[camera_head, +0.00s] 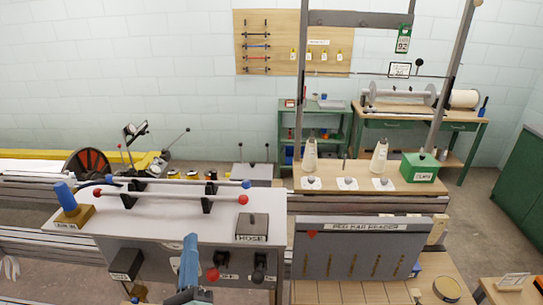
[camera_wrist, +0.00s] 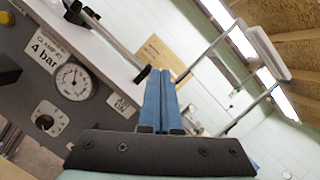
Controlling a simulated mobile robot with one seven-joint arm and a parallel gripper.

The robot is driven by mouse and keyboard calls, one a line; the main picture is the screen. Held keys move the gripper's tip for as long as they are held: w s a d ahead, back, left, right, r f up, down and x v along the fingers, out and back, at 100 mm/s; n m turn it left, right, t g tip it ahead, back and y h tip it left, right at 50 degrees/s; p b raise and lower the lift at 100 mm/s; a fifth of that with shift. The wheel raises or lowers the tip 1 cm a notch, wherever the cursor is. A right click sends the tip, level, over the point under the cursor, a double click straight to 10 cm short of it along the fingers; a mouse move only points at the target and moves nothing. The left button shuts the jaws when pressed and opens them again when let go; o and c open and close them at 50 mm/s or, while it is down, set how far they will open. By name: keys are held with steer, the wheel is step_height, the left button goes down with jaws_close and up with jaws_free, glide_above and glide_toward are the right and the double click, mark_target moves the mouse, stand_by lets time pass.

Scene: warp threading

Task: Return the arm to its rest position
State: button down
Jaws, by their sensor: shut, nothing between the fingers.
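My gripper (camera_head: 190,240) shows in the head view as a blue upright shape in front of the near edge of the grey-topped machine bench (camera_head: 160,222). In the wrist view its two blue fingers (camera_wrist: 160,74) lie side by side, shut, with nothing between them. They point up and away past the bench edge, toward the room's far wall. My wrist and most of my arm are cut off at the bottom of the head view.
Close to my gripper are a red-knobbed lever (camera_head: 212,274) and a black knob (camera_head: 259,274) on the bench front. The wrist view shows a pressure gauge (camera_wrist: 73,82) at left. A grey reader panel (camera_head: 350,250) stands right. Rods with red and blue ends (camera_head: 170,193) lie across the bench.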

step_height(320, 180, up, 20)
steer(key=s+d+n+t+y+b, duration=0.25)
steer(key=n+y+b, duration=0.2)
steer(key=n, duration=1.15)
steer(key=s+d+r+n+t+h+b, duration=0.4)
steer(key=s+d+r+n+h, duration=0.3)
steer(key=s+d+r+n, duration=0.3)
step_height(320, 180, up, 4)
steer(key=d, duration=0.2)
steer(key=shift+s+d+h, duration=0.25)
steer(key=shift+d+h, duration=0.05)
steer(key=shift+h, duration=0.05)
